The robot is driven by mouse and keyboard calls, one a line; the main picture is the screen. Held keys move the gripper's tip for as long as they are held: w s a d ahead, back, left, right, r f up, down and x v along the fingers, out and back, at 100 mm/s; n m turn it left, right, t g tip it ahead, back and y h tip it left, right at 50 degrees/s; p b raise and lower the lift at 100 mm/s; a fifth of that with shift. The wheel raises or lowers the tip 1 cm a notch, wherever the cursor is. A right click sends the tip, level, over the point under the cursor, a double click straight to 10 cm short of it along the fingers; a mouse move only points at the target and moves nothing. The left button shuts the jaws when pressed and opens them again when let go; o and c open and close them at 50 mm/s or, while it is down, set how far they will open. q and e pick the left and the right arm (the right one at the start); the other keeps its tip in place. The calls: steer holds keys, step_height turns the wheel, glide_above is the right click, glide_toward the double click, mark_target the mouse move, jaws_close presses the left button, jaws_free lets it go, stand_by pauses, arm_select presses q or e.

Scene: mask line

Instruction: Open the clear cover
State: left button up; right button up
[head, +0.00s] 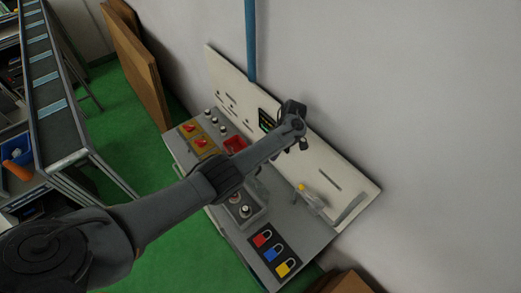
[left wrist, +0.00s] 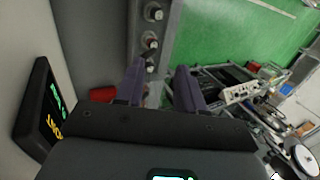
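A sloped grey control panel (head: 315,235) stands against the wall, and my left arm reaches across it. A pale, see-through-looking piece (head: 262,188) shows beside my forearm, above a grey box with a round knob (head: 246,211). It may be the clear cover; my arm partly hides it and I cannot tell its position. My left gripper (head: 293,118) is near the upright back board, past the box. In the left wrist view its two purple fingers (left wrist: 160,72) are apart, with nothing clearly held between them. My right gripper is not in view.
A red tray or block (head: 235,143), red switches on yellow plates (head: 201,142) and several round knobs (left wrist: 152,42) lie along the panel. Red, blue and yellow padlock shapes (head: 272,253) are at the near end. A small dark display (head: 267,120) is on the back board.

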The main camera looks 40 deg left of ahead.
arm_select(q)
steer(key=shift+w+d+r+p, duration=0.1)
steer(key=shift+d+r+p, duration=0.35)
steer(key=shift+d, duration=0.45)
steer(key=shift+w+d+r+p, duration=0.1)
steer(key=shift+d+r+p, duration=0.15)
steer(key=shift+d+r, duration=0.5)
steer(key=shift+d+f, duration=0.1)
steer(key=shift+f, duration=0.15)
steer(key=s+d+f+m+t, duration=0.4)
steer(key=s+d+f+m, duration=0.3)
steer(key=s+f+m, duration=0.4)
steer(key=s+d+r+m+t, duration=0.2)
steer(key=s+r+m, duration=0.1)
steer(key=s+r, duration=0.4)
steer(key=s+d+r+m+t, duration=0.1)
steer(key=s+r+m+t, duration=0.2)
steer(key=s+r, duration=0.3)
steer(key=s+m, duration=0.1)
steer(key=s, duration=0.3)
steer(key=shift+s+d+r+m+h, duration=0.3)
steer(key=shift+d+r+h, duration=0.05)
steer(key=shift+h, duration=0.05)
